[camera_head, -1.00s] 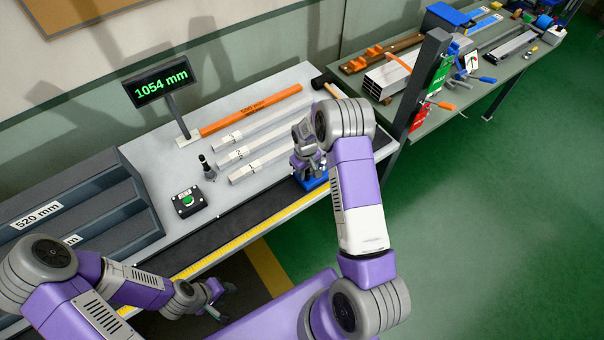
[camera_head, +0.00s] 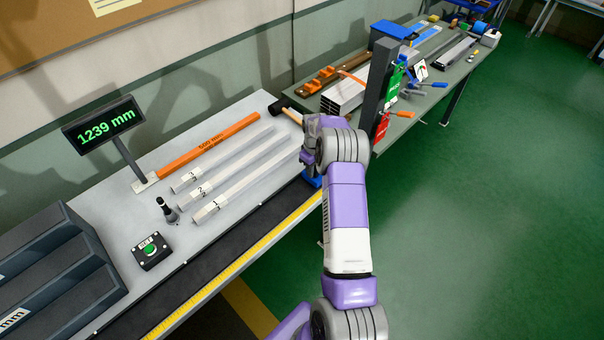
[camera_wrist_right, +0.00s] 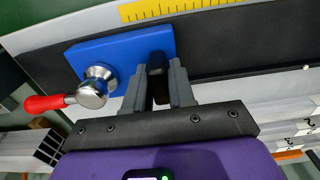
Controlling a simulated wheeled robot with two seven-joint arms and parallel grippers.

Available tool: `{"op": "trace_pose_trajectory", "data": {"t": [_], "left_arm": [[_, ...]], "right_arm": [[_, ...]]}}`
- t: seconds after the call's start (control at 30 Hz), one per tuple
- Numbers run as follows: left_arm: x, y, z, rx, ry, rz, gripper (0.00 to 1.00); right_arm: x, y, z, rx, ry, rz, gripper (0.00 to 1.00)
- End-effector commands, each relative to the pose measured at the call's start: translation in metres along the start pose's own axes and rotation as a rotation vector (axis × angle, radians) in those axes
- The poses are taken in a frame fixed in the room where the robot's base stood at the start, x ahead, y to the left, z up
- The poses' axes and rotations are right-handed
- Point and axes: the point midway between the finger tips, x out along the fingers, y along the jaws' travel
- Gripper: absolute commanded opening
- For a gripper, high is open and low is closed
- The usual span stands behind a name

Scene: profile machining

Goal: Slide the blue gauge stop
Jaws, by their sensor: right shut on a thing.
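The blue gauge stop (camera_wrist_right: 118,52) fills the upper left of the right wrist view, on the black rail beside the yellow scale. It has a silver clamp knob (camera_wrist_right: 95,86) with a red handle (camera_wrist_right: 46,103). In the head view only a bit of the blue stop (camera_head: 313,180) shows below my right gripper. My right gripper (camera_wrist_right: 160,72) is shut on a dark upright part at the stop; that part is mostly hidden between the fingers. In the head view my right gripper (camera_head: 308,158) is partly hidden by its wrist. The display (camera_head: 105,123) reads 1239 mm. My left gripper is out of view.
Several white numbered profiles (camera_head: 240,181) and an orange bar (camera_head: 208,144) lie on the bench. A hammer (camera_head: 281,107) lies near the bench's right end. A dark post (camera_head: 378,95) with green and red signs stands just beyond my right arm.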

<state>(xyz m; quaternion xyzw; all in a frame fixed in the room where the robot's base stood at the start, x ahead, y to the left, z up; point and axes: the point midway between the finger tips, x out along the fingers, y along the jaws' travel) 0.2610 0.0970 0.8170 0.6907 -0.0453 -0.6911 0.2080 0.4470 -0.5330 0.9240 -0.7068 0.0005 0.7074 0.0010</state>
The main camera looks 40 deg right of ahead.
Motion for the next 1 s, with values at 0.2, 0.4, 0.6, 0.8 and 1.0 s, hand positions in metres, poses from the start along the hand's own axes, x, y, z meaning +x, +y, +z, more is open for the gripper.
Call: {"op": "trace_pose_trajectory", "data": {"t": [0.2,0.4,0.6,0.8,1.0], "left_arm": [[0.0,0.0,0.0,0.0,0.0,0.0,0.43],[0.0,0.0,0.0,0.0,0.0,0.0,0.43],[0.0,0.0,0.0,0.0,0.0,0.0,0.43],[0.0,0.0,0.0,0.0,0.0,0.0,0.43],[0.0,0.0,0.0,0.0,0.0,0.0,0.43]], "right_arm": [[-0.001,0.002,0.0,0.002,0.002,0.003,0.0],[-0.001,0.001,-0.001,0.0,0.002,0.003,0.44],[-0.001,0.0,-0.001,0.0,0.001,0.001,0.45],[-0.011,0.0,-0.001,0.0,0.003,0.002,0.45],[-0.044,0.001,-0.001,0.0,0.005,0.004,0.45]]}}
